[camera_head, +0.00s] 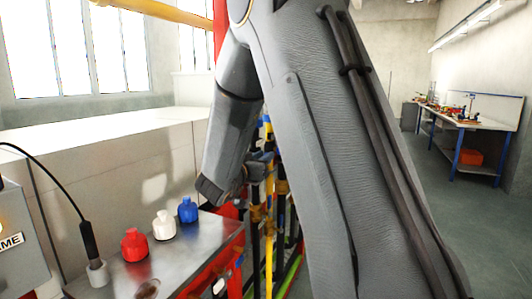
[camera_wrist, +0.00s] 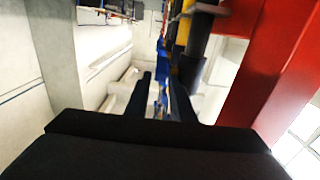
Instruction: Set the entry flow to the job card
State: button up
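My gripper (camera_head: 262,166) is beside a cluster of upright black and yellow pipes (camera_head: 268,215) in the head view. My arm covers much of the middle of that view. In the wrist view my gripper's two dark fingers (camera_wrist: 161,82) stand apart, with nothing clearly held between them. A yellow and black pipe (camera_wrist: 190,45) with a blue part (camera_wrist: 162,48) lies just beyond the fingers. I cannot tell which part sets the entry flow, and no job card can be made out.
A metal-topped bench (camera_head: 190,250) at the lower left carries a red bottle (camera_head: 134,245), a white bottle (camera_head: 164,226) and a blue bottle (camera_head: 187,210). A red post (camera_wrist: 265,75) stands close on the right in the wrist view. A workbench (camera_head: 470,122) is far right; floor before it is clear.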

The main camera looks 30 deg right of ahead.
jog(key=shift+p+x, duration=0.3)
jog(key=shift+x, duration=1.35)
grip_shut()
jog(key=shift+f+b, duration=0.15)
jog(key=shift+b, duration=0.65)
